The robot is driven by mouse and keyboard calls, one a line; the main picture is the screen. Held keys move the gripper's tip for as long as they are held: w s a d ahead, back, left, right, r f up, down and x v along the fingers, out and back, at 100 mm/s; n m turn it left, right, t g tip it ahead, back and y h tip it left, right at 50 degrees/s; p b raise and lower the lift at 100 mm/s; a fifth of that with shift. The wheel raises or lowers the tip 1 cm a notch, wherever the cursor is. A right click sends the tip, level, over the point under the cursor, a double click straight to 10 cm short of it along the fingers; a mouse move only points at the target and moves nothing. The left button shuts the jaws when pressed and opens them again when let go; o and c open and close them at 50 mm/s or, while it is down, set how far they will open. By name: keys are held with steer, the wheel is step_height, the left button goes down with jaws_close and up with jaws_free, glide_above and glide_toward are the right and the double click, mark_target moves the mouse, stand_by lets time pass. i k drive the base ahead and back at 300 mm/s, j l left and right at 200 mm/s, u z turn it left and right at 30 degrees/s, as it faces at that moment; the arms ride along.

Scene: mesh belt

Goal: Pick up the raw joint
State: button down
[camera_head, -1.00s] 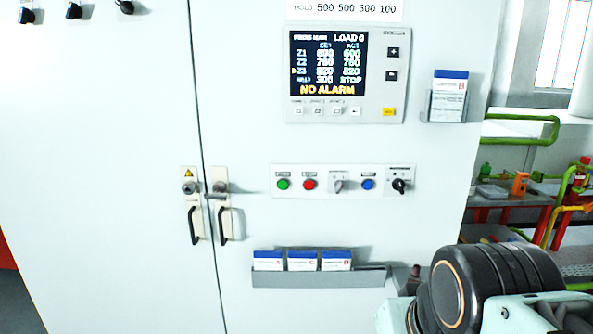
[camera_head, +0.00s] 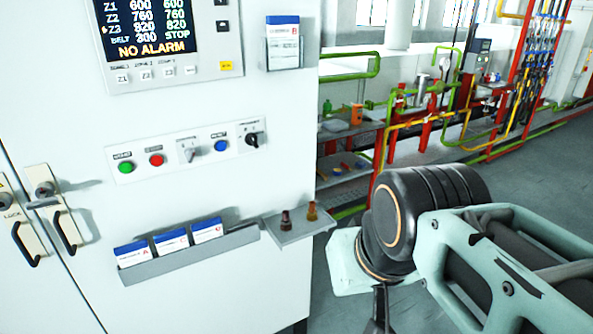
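Two small upright pieces stand on a small grey shelf (camera_head: 300,232) at the cabinet's lower right corner. One is a dark brown piece (camera_head: 286,223), the other an amber-brown piece (camera_head: 312,211) to its right. I cannot tell which, if either, is the raw joint. My arm, with a black joint and pale green links, fills the lower right, to the right of the shelf and apart from both pieces. My gripper's fingers do not show. A thin dark part below the black joint is cut off by the bottom edge.
The white cabinet (camera_head: 270,120) carries a display (camera_head: 150,30), a button panel (camera_head: 185,148) and a card rack (camera_head: 190,250) left of the shelf. Behind are red benches (camera_head: 345,135) and green and yellow pipes. Open grey floor (camera_head: 530,180) lies at right.

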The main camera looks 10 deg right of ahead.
mark_target(313, 216)
steer(key=z, duration=0.15)
steer(key=i+l+u, duration=0.1)
steer(key=i, duration=0.45)
steer(key=i+l+u, duration=0.15)
steer(key=i+l, duration=0.15)
steer(key=i, duration=0.2)
steer(key=k+u, duration=0.2)
steer(key=i+z, duration=0.2)
